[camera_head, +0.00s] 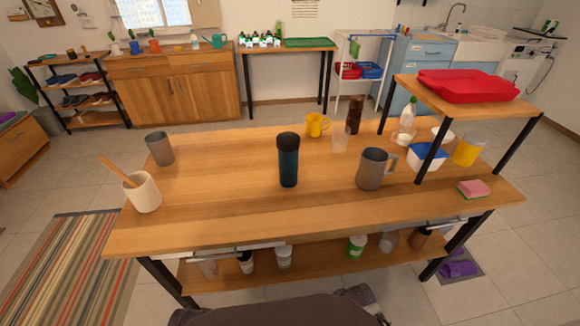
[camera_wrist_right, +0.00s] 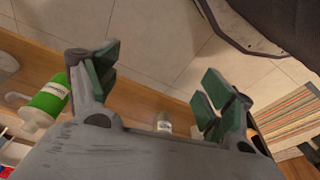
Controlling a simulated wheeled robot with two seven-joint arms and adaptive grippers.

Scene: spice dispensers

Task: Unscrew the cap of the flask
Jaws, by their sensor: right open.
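The flask (camera_head: 288,166) is a dark teal cylinder standing upright near the middle of the wooden table. Its black cap (camera_head: 288,141) sits on top of it. My right gripper (camera_wrist_right: 160,86) is open and empty in the right wrist view, with its green-padded fingers wide apart. Floor tiles and a wooden shelf edge show between and beyond the fingers. The flask does not show in that view. My left gripper is not in view.
On the table (camera_head: 215,220) stand a cream pot with a wooden utensil (camera_head: 142,195), a grey cup (camera_head: 159,149), a yellow mug (camera_head: 316,125), a brown bottle (camera_head: 354,116) and a grey mug (camera_head: 373,169). A raised shelf holds a red tray (camera_head: 466,84). Space in front of the flask is clear.

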